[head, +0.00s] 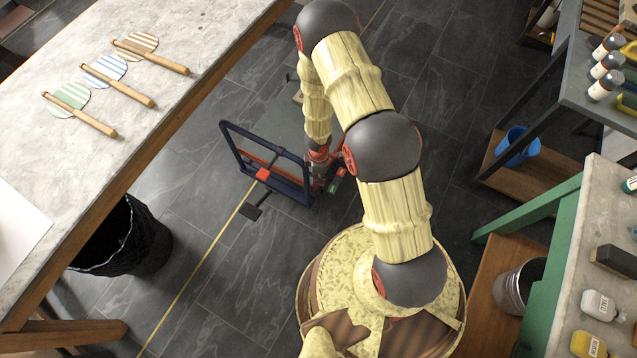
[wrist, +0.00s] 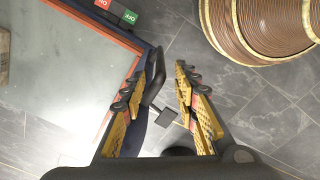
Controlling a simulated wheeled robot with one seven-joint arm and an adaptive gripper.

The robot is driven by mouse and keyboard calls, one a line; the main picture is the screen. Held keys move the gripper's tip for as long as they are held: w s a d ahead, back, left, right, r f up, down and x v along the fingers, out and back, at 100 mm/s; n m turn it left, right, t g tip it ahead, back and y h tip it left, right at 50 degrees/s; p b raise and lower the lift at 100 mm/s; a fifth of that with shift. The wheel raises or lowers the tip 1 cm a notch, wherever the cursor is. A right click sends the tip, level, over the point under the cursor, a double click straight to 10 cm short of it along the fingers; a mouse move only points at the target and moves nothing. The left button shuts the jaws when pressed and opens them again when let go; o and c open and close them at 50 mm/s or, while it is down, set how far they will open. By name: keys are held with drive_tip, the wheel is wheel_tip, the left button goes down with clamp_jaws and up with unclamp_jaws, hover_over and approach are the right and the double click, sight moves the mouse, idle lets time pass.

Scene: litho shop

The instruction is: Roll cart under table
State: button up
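A low cart with a dark blue tubular handle frame (head: 232,150) and a flat grey-green deck (head: 278,120) stands on the floor in the middle of the head view. Its deck (wrist: 65,75) fills the left of the wrist view, with an orange-red edge and red and green labels at a corner. A stone-topped table (head: 215,45) with a wooden edge is to the cart's left. My gripper (head: 320,183) is down at the handle frame's right end, partly hidden by my arm. In the wrist view my gripper (wrist: 168,68) has its fingers apart, with a dark bar beside the left finger.
A black bin (head: 135,240) stands by the left table. A dark pedal (head: 250,212) sticks out from the cart near a yellow floor line (head: 205,255). On the right are a green-framed bench (head: 562,265), a metal bucket (head: 510,290) and a blue container (head: 517,145). The tiled floor between is clear.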

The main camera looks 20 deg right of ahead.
wheel_tip(320, 180, down, 6)
drive_tip(key=b, duration=0.3)
drive_tip(key=shift+r, duration=0.1)
drive_tip(key=shift+c, duration=1)
drive_tip(key=shift+s, duration=0.1)
clamp_jaws()
drive_tip(key=shift+s, duration=0.15)
